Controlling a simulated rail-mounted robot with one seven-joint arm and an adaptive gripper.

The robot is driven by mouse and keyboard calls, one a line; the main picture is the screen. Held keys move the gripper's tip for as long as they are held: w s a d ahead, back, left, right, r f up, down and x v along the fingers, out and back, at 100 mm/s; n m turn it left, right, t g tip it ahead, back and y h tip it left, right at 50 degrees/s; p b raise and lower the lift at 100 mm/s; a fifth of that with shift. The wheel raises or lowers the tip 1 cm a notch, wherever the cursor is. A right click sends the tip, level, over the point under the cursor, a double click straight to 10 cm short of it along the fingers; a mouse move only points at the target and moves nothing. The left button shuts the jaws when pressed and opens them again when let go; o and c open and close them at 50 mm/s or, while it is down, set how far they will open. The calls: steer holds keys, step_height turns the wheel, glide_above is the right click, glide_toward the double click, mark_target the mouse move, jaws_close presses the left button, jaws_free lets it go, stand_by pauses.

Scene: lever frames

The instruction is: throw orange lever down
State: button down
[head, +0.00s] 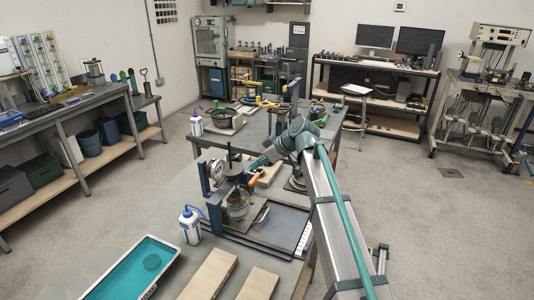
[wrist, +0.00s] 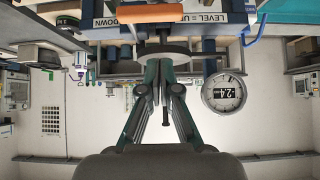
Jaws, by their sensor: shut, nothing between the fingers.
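The orange lever (wrist: 150,13) shows at the top of the wrist view, in front of a frame with the labels "DOWN" and "LEVEL = UP" (wrist: 220,18). In the head view an orange piece, likely the same lever (head: 252,173), is beside my gripper (head: 259,163) on the bench apparatus. In the wrist view my gripper (wrist: 161,68) is shut with nothing between its fingers. Its tips point toward a dark round disc (wrist: 163,52) below the lever. The lever appears apart from the fingers; the exact depth gap cannot be told.
A round dial (wrist: 223,94) stands at the right in the wrist view. A blue-capped bottle (head: 191,225) and a teal tub (head: 140,268) are nearby. Another bench (head: 240,140) stands behind.

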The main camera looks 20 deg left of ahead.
steer(key=f+p, duration=0.1)
steer(key=f, duration=0.3)
steer(key=shift+a+f, duration=0.2)
steer(key=shift+f, duration=0.1)
steer(key=shift+s+f+t+b, duration=0.15)
steer(key=shift+t+b, duration=0.15)
steer(key=shift+b, duration=0.25)
